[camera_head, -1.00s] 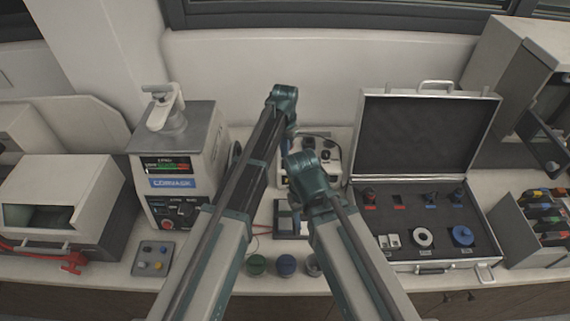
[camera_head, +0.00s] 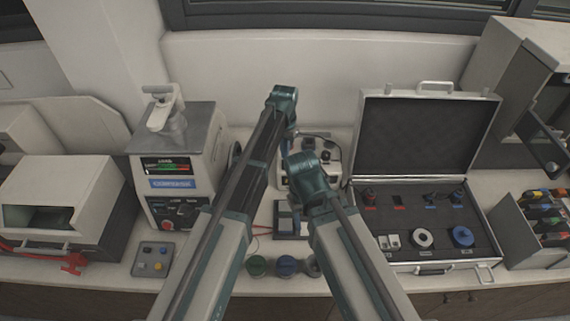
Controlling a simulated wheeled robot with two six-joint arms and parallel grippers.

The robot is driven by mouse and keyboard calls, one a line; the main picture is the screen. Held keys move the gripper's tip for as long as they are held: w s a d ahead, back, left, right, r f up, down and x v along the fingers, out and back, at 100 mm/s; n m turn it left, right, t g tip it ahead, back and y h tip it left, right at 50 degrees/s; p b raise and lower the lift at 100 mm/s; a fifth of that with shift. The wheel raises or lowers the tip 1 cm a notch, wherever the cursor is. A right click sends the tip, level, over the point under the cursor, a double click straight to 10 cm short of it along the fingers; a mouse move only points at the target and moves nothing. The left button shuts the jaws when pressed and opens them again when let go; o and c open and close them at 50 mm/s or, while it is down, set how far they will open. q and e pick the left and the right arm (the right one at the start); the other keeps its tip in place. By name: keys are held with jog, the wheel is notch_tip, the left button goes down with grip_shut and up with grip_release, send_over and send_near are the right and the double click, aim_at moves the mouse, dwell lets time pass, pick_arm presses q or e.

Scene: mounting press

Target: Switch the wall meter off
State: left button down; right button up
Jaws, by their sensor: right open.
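A pale unit with dark dials (camera_head: 325,150) stands at the wall behind my arms. It may be the wall meter, but my arms cover much of it and its switch cannot be made out. A dark, flat device with a pale panel (camera_head: 284,220) lies in front of it, with a red lead at its left. My right gripper (camera_head: 300,212) is open, close to these devices and mostly hidden by its own arm. I cannot make out any contact. My left arm reaches further back, and its gripper is hidden.
A press-like machine (camera_head: 175,145) with a lit display stands at left. An open case (camera_head: 425,265) with fitted parts stands at right. A small button pad (camera_head: 153,259) lies at left.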

aim_at(285, 162)
pick_arm(q)
jog(key=shift+f+b, duration=0.9)
dwell(1.0)
jog(key=shift+r, duration=0.1)
notch_tip(285, 162, up, 7)
jog(key=p, duration=0.7)
jog(key=shift+s, duration=0.25)
jog(key=s+a+f+b, duration=0.2)
jog(key=s, duration=0.6)
jog(key=s+a+f+n+b, duration=0.1)
jog(key=s+a+f+b, duration=0.1)
jog(key=s, duration=0.7)
jog(key=s+a+f+n+y+b, duration=0.1)
jog(key=s+a+f+b, duration=0.1)
jog(key=s, duration=0.6)
jog(key=shift+s+f, duration=0.2)
jog(key=shift+s, duration=0.05)
